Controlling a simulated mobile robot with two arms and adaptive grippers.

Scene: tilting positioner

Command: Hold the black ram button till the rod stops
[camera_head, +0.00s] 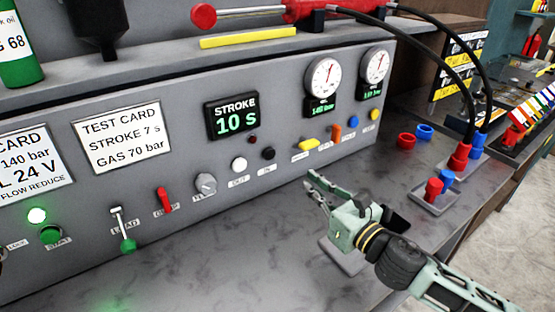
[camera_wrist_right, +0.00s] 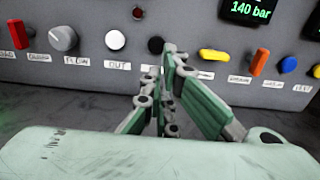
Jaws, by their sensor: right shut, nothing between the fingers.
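The black button (camera_head: 268,153) sits on the grey panel face, right of the white button (camera_head: 239,164), whose label reads OUT. In the wrist view the black button (camera_wrist_right: 156,45) shows just beyond the fingertips. My right gripper (camera_head: 311,181) is shut and empty in front of the panel, with a gap between its tips and the button in the head view. In the wrist view the right gripper (camera_wrist_right: 172,47) points at the panel just right of the button. The rod (camera_head: 248,12) with a red end knob lies on the panel top. My left gripper is not in view.
The stroke display (camera_head: 232,118) reads 10 s. A test card (camera_head: 123,138) reads STROKE 7 s, GAS 70 bar. A yellow lever (camera_head: 309,144) and coloured knobs lie right of the black button. Red and blue hose couplings (camera_head: 459,157) stand at right.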

